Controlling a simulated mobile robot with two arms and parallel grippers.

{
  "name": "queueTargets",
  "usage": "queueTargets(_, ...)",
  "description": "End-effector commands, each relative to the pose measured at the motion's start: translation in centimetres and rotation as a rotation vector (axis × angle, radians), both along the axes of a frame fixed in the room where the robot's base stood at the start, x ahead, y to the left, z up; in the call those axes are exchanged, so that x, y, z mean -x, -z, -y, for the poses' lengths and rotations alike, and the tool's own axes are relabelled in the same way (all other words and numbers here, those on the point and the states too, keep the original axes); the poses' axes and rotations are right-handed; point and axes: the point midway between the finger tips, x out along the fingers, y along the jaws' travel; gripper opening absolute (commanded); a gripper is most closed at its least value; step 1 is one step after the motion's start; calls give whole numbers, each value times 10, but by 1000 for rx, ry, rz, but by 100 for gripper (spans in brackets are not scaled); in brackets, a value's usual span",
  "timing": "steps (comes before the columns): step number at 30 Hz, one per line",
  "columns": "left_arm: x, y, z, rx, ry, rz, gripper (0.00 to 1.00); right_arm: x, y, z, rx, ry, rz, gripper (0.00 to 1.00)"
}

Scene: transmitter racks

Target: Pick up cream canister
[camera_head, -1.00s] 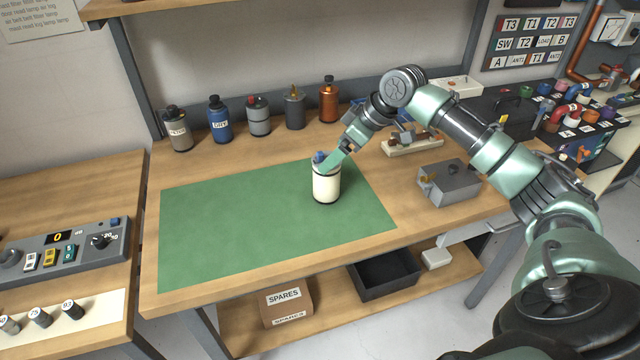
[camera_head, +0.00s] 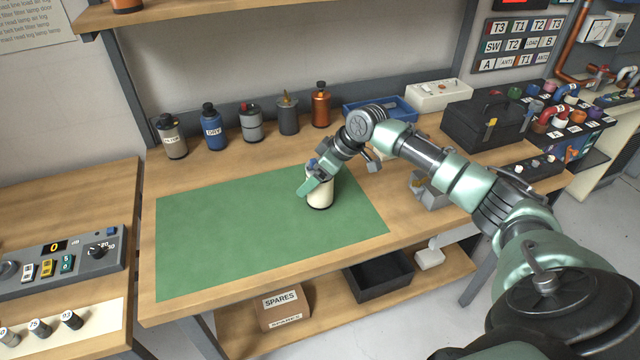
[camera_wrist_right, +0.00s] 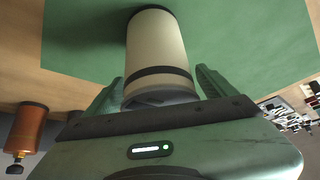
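The cream canister (camera_head: 320,194) stands upright on the green mat (camera_head: 250,235) in the head view, near the mat's right side. My right gripper (camera_head: 309,184) is at its upper part and hides some of it. In the right wrist view the canister (camera_wrist_right: 157,50) shows its cream body and dark bands. My right gripper's fingers (camera_wrist_right: 160,88) lie on either side of its near end, open around it with very little space; firm contact is not visible. My left gripper is not in view.
Several bottles, including a blue one (camera_head: 212,127) and a copper one (camera_head: 320,105), line the back of the bench. A grey metal box (camera_head: 430,190) is right of the mat, partly behind my arm. The mat's left and middle are clear.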

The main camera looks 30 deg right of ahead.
Motion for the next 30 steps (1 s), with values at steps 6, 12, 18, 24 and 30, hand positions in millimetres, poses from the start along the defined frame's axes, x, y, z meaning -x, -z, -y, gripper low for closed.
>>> queueTargets(6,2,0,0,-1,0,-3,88,0,-1,0,0,0,0,22)
queueTargets(12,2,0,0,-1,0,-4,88,-1,-2,0,-1,1,3,8)
queueTargets(18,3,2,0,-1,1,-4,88,-1,-7,0,0,0,5,8)
queueTargets(24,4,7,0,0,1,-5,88,-1,-30,1,1,0,7,8)
queueTargets(30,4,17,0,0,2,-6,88,-2,-82,0,-1,-1,11,8)
